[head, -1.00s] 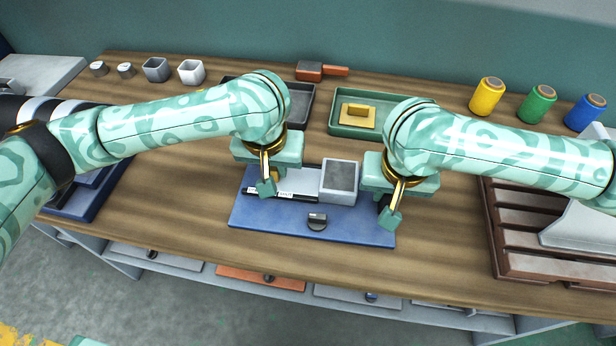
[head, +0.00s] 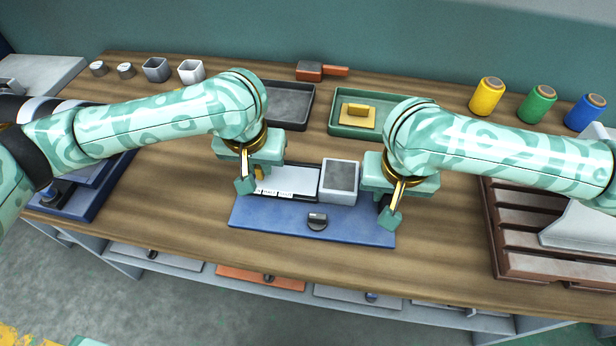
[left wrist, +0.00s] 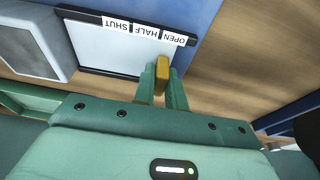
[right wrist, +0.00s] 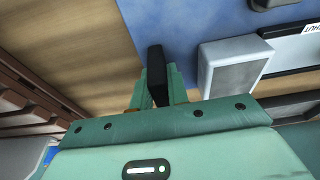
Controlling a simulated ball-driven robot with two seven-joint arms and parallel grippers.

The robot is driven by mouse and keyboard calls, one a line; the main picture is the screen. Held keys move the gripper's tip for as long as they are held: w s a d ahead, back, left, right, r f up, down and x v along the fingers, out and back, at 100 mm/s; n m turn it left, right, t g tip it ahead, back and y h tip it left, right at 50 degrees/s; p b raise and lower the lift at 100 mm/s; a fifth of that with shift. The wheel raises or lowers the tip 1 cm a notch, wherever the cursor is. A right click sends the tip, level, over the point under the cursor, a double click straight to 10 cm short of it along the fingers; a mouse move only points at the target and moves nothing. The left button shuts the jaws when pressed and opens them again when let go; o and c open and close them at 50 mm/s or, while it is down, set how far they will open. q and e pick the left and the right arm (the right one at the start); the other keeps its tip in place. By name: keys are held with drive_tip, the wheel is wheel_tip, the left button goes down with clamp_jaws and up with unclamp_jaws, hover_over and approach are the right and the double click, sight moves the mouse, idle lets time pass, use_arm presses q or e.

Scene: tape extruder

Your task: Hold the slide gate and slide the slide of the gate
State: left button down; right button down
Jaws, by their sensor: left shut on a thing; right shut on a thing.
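The slide gate has a blue base plate (head: 290,228), a grey open-topped box (head: 341,181) and a pale slide plate (head: 293,180) left of the box. Labels OPEN, HALF and SHUT (left wrist: 145,31) run along the slide's track. My left gripper (head: 249,181) is shut on the yellow handle (left wrist: 162,74) at the slide's outer left end. My right gripper (head: 388,207) is shut on a black handle (right wrist: 155,75) at the right end of the base plate. The fingers hide part of both handles. A small dark knob (head: 317,221) stands on the plate's front.
Behind the gate are a dark tray (head: 288,105) and a green tray (head: 335,128) holding a yellow block (head: 357,114). Brown slatted racking (head: 510,240) lies at right, and a dark blue unit (head: 85,200) at left. Wood between the unit and gate is clear.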

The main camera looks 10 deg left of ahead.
use_arm(q)
drive_tip(key=shift+a, duration=0.25)
drive_tip(key=c, duration=1.9)
unclamp_jaws()
drive_tip(key=o, duration=0.5)
drive_tip(key=shift+o, duration=0.2)
drive_tip(key=v, duration=0.8)
drive_tip(key=o, duration=0.6)
drive_tip(key=shift+c, duration=0.2)
